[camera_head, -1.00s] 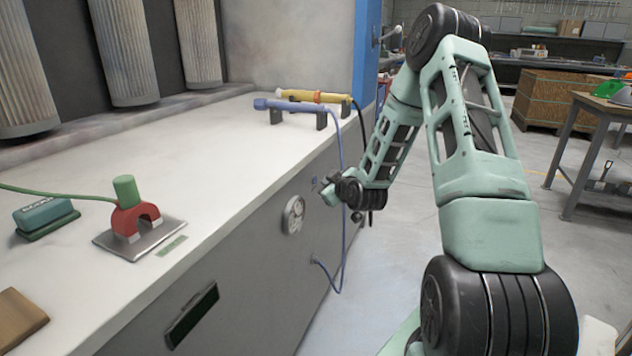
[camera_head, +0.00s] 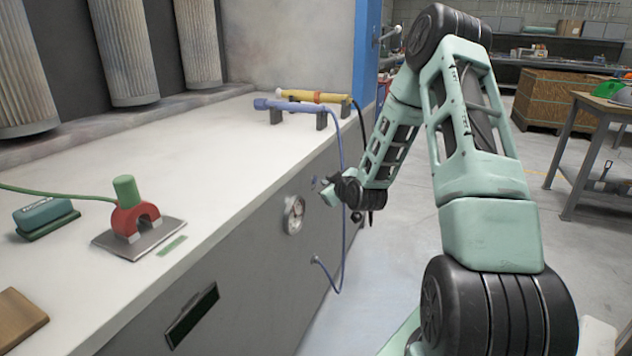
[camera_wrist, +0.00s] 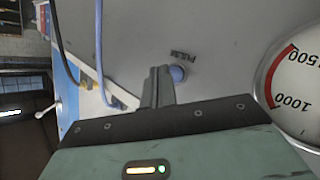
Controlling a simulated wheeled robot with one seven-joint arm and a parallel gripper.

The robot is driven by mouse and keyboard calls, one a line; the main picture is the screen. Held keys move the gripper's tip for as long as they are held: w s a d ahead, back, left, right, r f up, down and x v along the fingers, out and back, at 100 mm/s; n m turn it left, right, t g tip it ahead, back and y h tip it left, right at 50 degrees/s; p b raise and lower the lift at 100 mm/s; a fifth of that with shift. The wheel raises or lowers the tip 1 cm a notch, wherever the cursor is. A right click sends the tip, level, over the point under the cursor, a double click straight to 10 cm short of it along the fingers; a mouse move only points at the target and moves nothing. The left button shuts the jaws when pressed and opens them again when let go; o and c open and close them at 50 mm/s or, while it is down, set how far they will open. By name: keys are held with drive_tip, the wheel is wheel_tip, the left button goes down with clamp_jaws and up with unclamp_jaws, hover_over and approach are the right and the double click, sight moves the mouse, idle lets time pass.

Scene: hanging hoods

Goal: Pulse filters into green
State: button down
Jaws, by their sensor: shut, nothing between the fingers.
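Pleated filters (camera_head: 122,55) hang in the hood at the upper left. A round gauge (camera_head: 293,215) is on the grey cabinet front. In the wrist view the gauge (camera_wrist: 300,85) is cut off at the right; a red arc and large numbers show, but no green and no needle. A blue button (camera_wrist: 178,73) beside an upside-down label, seemingly PULSE, is just right of my fingertips. My gripper (camera_wrist: 160,70) is shut and empty, pointing at the cabinet front. Whether it touches the button cannot be told. In the head view my gripper (camera_head: 328,192) is right of the gauge.
A blue wand (camera_head: 290,105) and a yellow wand (camera_head: 315,96) lie on holders on the white counter (camera_head: 200,140). The blue hose (camera_head: 342,200) hangs close to my gripper. A red magnet (camera_head: 135,218) sits on a plate.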

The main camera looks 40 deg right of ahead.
drive_tip(key=shift+w, duration=0.1)
drive_tip(key=shift+w+a, duration=0.15)
drive_tip(key=shift+w, duration=0.15)
drive_tip(key=shift+w+a, duration=0.15)
drive_tip(key=shift+w, duration=0.2)
idle(0.8)
drive_tip(key=shift+s, duration=0.15)
drive_tip(key=shift+s+d, duration=0.3)
drive_tip(key=shift+s, duration=0.3)
drive_tip(key=s, duration=0.1)
drive_tip(key=s+d, duration=0.1)
drive_tip(key=s, duration=0.1)
drive_tip(key=s+d, duration=0.1)
drive_tip(key=shift+s+b, duration=0.35)
idle(0.8)
